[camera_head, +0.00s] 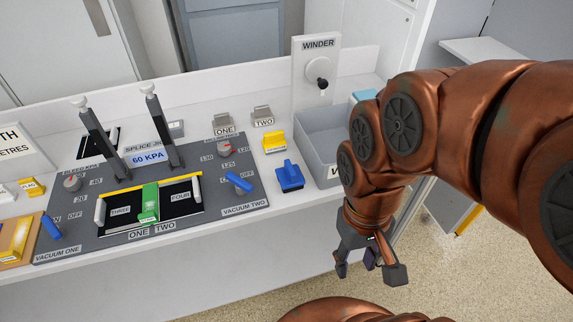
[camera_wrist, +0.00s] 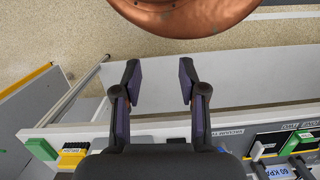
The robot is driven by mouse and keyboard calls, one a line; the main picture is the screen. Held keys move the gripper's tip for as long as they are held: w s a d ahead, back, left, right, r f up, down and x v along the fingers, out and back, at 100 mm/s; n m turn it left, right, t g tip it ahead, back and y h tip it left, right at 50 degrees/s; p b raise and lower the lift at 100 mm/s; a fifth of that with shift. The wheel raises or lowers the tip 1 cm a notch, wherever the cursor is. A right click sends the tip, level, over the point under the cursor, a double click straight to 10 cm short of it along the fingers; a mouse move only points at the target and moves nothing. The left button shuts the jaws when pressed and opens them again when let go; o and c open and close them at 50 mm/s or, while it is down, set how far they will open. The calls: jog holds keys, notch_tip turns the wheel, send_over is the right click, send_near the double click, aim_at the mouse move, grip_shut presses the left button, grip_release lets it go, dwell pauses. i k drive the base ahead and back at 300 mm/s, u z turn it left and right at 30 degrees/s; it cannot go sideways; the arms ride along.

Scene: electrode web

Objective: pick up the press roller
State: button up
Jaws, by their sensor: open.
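No piece in view is labelled as the press roller, and I cannot tell for certain which it is. A blue piece with an upright grip (camera_head: 289,176) stands on a dark base on the white bench, right of the grey panel. A yellow piece (camera_head: 274,142) sits just behind it. My gripper (camera_head: 369,268) is open and empty, pointing down in front of the bench, right of and nearer than the blue piece. In the wrist view, its fingers (camera_wrist: 160,85) are spread with nothing between them. The gripper body hides part of the bench there.
The grey panel (camera_head: 82,246) has upright dark levers, blue switches and a green block (camera_head: 149,203). A grey bin (camera_head: 312,150) stands beneath the winder (camera_head: 317,70), partly behind my arm. Green (camera_wrist: 41,149) and yellow (camera_wrist: 73,155) pieces show at the wrist view's left. Floor lies before the bench.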

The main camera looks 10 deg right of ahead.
aim_at(291, 178)
jog(key=u, duration=0.15)
jog(key=k, duration=1)
jog(key=u, duration=1)
jog(key=i, duration=1.1)
jog(key=z, duration=0.35)
